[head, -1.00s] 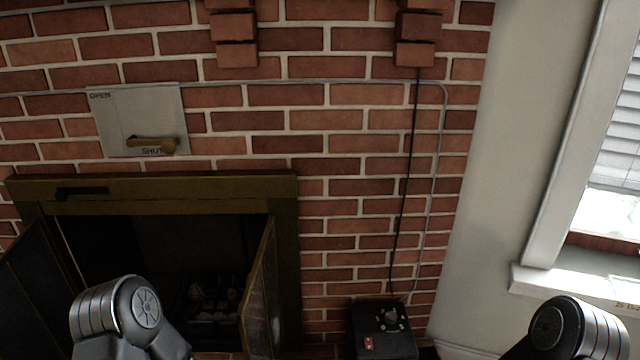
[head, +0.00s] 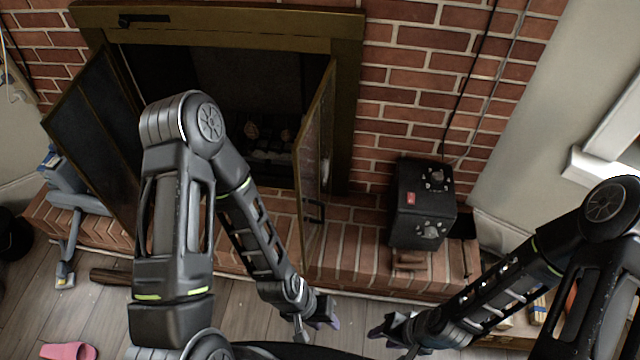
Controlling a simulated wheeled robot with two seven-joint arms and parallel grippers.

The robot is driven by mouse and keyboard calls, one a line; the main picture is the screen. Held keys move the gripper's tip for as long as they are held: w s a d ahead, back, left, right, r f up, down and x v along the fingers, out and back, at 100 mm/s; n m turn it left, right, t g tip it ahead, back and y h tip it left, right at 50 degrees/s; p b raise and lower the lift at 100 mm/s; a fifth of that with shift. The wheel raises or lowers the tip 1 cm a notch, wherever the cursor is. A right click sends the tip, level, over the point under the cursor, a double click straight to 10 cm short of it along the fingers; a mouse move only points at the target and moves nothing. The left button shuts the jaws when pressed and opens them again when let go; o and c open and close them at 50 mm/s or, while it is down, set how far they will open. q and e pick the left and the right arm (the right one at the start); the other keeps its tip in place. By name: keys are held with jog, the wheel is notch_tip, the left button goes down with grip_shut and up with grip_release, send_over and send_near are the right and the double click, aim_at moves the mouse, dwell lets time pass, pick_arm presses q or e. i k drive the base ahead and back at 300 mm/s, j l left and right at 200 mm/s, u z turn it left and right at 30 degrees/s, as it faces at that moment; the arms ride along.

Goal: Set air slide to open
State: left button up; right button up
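The fireplace's brass-coloured frame (head: 215,32) is at the top of the head view. A small dark slide with a knob (head: 145,19) sits in a slot near the left end of its top bar. I take this as the air slide, but no label is readable on it. My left gripper (head: 316,326) is low in the middle, far below the frame, with its fingers apart and nothing between them. My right gripper (head: 393,341) is low and right of it, also with fingers apart and empty. The OPEN/SHUT plate is out of view now.
Two glass fireplace doors stand open, the left one (head: 92,135) and the right one (head: 318,150). A black box (head: 422,203) with knobs stands on the brick hearth (head: 345,255). A blue-grey object (head: 65,190) stands at the left. A pink slipper (head: 68,351) lies on the wood floor.

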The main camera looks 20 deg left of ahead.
aim_at(123, 22)
jog(key=u, duration=1.5)
